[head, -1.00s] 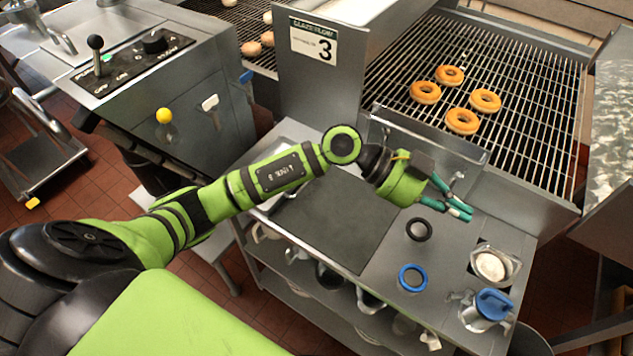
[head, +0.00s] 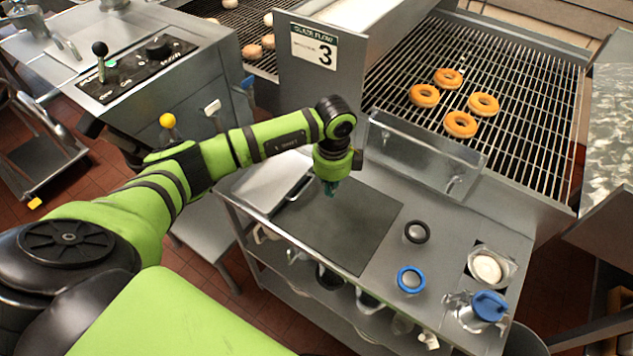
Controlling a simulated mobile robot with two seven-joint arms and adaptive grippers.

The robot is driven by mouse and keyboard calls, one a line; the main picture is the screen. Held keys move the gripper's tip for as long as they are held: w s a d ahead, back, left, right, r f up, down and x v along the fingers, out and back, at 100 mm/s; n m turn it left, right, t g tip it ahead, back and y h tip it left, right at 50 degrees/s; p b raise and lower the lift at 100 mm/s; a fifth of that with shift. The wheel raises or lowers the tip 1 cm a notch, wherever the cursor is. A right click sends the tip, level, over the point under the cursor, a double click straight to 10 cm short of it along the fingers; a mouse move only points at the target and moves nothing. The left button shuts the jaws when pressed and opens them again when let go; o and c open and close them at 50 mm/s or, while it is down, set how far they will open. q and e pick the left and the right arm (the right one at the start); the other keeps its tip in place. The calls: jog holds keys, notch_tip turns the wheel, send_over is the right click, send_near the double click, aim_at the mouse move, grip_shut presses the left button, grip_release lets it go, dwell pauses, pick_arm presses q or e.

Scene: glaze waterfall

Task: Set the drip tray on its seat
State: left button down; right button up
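A shallow pale metal tray (head: 262,184) with a bar handle lies at the left end of the steel worktop, left of the dark mat. It looks like the drip tray, but I cannot be sure. A metal trough-like ledge (head: 425,150) hangs at the front edge of the wire conveyor; I cannot tell whether it is the seat. My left gripper (head: 331,188) points down above the upper left part of the dark mat, right of the tray's handle and apart from it. Its fingers are small and seen edge-on, so their opening is unclear. My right gripper is out of view.
The dark mat (head: 345,235) is bare. A black ring (head: 417,232), a blue ring (head: 411,279), a white-filled pan (head: 487,267) and a blue-lidded jug (head: 488,307) stand to the right. Several doughnuts lie on the wire conveyor (head: 520,130). A "3" sign panel (head: 305,75) rises behind the tray.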

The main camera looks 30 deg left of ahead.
aim_at(298, 177)
pick_arm(q)
notch_tip(298, 177, down, 2)
jog(key=shift+f, duration=0.1)
jog(key=a+p, duration=0.1)
jog(key=a, duration=0.2)
jog(key=shift+w+f+p, duration=0.1)
jog(key=shift+p, duration=0.3)
jog(key=shift+a, duration=0.5)
jog(key=shift+f, duration=0.1)
jog(key=a+b, duration=0.1)
jog(key=a, duration=0.4)
jog(key=shift+w, duration=0.15)
jog(key=shift+a, duration=0.2)
